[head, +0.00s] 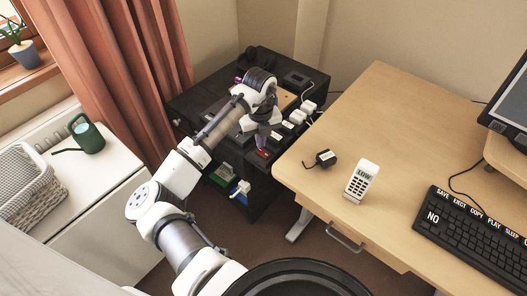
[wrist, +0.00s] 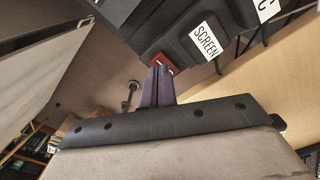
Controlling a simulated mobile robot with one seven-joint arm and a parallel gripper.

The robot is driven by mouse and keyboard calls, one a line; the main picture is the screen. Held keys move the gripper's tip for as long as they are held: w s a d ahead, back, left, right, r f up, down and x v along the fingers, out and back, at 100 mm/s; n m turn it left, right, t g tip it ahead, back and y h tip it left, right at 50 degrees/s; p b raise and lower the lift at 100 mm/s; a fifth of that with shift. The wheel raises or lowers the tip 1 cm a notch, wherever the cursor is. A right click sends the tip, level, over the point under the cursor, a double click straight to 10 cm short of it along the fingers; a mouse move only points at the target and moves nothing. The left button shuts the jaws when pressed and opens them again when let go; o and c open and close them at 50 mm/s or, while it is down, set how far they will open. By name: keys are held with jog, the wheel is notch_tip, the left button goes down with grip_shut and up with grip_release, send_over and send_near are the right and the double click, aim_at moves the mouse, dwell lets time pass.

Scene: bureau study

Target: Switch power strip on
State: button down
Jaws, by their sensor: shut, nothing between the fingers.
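The black power strip (wrist: 140,30) lies along the right edge of the dark cabinet, with labelled plugs in it; the nearest label in the wrist view reads SCREEN (wrist: 206,40). Its red switch (wrist: 161,62) is at the near end; a small red patch also shows in the head view (head: 262,153). My gripper (wrist: 159,72) is shut and empty, its purple fingertips together just at the red switch. They look very close to it or touching; I cannot tell which. The fingers hide part of the switch, and I cannot tell its position.
The dark cabinet (head: 225,180) holds several other items on top and on its shelves. A curtain (head: 115,70) hangs on the left.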

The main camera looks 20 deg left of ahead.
aim_at(261, 150)
jog(key=shift+f+b, duration=0.85)
jog(key=shift+f, duration=0.4)
dwell(0.7)
jog(key=shift+r, duration=0.15)
jog(key=shift+r+p, duration=2.6)
jog(key=shift+r, duration=0.85)
